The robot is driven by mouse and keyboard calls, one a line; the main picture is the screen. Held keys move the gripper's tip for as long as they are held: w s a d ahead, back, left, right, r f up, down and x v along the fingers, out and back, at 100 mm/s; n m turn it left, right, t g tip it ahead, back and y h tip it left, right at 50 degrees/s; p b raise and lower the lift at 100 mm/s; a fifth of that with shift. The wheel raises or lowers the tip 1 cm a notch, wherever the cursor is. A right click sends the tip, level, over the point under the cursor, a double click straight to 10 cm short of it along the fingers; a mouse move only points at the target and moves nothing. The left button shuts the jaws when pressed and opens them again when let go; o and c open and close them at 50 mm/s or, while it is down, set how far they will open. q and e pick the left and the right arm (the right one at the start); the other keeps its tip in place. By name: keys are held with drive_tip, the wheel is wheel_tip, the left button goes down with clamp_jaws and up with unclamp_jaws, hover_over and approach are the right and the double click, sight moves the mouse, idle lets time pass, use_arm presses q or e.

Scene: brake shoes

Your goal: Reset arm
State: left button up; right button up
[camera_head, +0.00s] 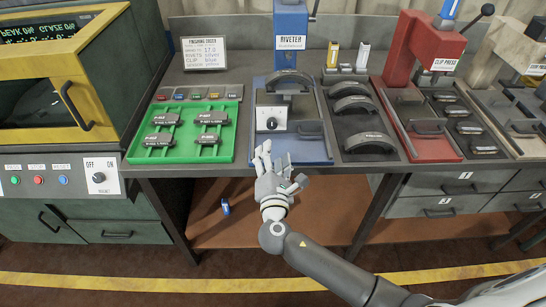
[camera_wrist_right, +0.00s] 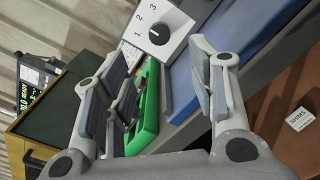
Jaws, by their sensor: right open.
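My right arm comes in from the lower right in the head view. My right gripper (camera_head: 274,160) is open and empty, in front of the bench edge and just below the blue riveter (camera_head: 290,30) station. In the right wrist view its two fingers (camera_wrist_right: 158,88) stand wide apart, with the dial box (camera_wrist_right: 165,35) and the green tray (camera_wrist_right: 148,125) beyond them. My left arm and gripper are not in view.
The green tray (camera_head: 184,158) holds several dark brake pads. Curved shoes (camera_head: 352,104) lie right of the riveter, then a red clip press (camera_head: 432,45). A yellow-framed machine (camera_head: 50,80) stands left. A small blue item (camera_head: 225,207) is on the lower shelf (camera_head: 320,205).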

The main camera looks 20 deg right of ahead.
idle(0.4)
drive_tip(key=s+d+f+m+g, duration=0.3)
drive_tip(key=s+f+m+g, duration=0.15)
drive_tip(key=s+m, duration=0.25)
drive_tip(key=s+d+f+m+g, duration=0.3)
drive_tip(key=s+f+m+g, duration=0.15)
drive_tip(key=s+m, duration=0.3)
drive_tip(key=s+a+f+m+g+y, duration=0.2)
drive_tip(key=s+m+g+y, duration=0.45)
drive_tip(key=s, duration=1.05)
wheel_tip(320, 180, down, 25)
drive_tip(key=h, duration=0.1)
drive_tip(key=s+d+f, duration=0.2)
drive_tip(key=s+f, duration=1.5)
drive_tip(key=s, duration=0.1)
drive_tip(key=shift+d+g, duration=0.4)
drive_tip(key=shift+g, duration=0.05)
